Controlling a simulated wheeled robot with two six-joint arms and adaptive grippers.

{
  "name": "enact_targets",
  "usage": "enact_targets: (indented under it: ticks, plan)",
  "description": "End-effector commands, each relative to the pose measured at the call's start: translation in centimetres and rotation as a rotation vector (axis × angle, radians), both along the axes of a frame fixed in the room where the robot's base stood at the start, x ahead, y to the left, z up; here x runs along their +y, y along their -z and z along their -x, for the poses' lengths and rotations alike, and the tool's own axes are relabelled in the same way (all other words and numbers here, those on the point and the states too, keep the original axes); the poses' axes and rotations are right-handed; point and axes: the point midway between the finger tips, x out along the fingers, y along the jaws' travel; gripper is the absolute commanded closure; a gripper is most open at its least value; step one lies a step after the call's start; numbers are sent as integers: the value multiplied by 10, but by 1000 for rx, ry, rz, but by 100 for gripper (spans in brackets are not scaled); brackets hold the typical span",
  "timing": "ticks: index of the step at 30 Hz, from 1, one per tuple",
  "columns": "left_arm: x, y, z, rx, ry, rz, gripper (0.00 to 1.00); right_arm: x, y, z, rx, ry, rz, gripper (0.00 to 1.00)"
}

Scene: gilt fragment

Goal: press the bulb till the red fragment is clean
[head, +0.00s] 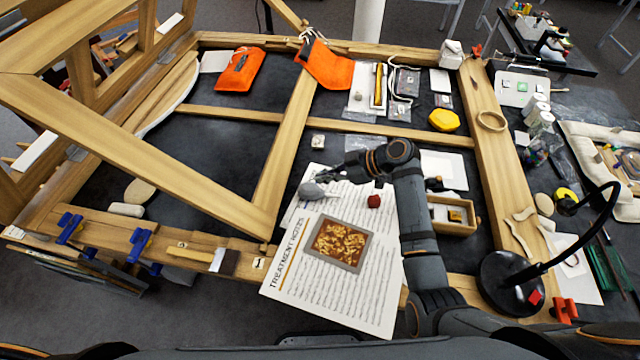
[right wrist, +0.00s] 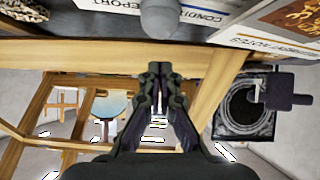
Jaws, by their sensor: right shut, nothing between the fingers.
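The grey bulb (head: 312,190) lies on the printed sheets near the middle of the head view; its rounded end shows at the top of the right wrist view (right wrist: 160,18). A small dark red block (head: 374,201), seemingly the red fragment, sits on the sheets to its right; its surface detail is too small to judge. My right gripper (head: 319,177) is shut and empty just behind the bulb. In the right wrist view its closed fingertips (right wrist: 160,68) point toward the bulb; I cannot tell whether they touch it. My left gripper is out of view.
A treatment notes sheet (head: 300,290) with a brown and gold picture (head: 340,242) lies in front. A wooden tray (head: 455,228) stands right of my arm. A black lamp (head: 510,284) stands at the right. Wooden frame beams (head: 140,165) rise at the left.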

Motion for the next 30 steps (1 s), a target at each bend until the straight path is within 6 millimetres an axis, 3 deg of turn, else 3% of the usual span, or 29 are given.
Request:
enact_targets:
  ticks: [1,6,12,30]
  plan:
    - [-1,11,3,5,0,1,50,-12,2,3,0,1,7,100]
    - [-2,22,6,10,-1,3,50,-41,-22,10,0,1,5,100]
    - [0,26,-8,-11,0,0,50,-60,-39,15,2,1,3,100]
    - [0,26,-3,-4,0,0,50,-63,-44,17,3,0,-1,100]
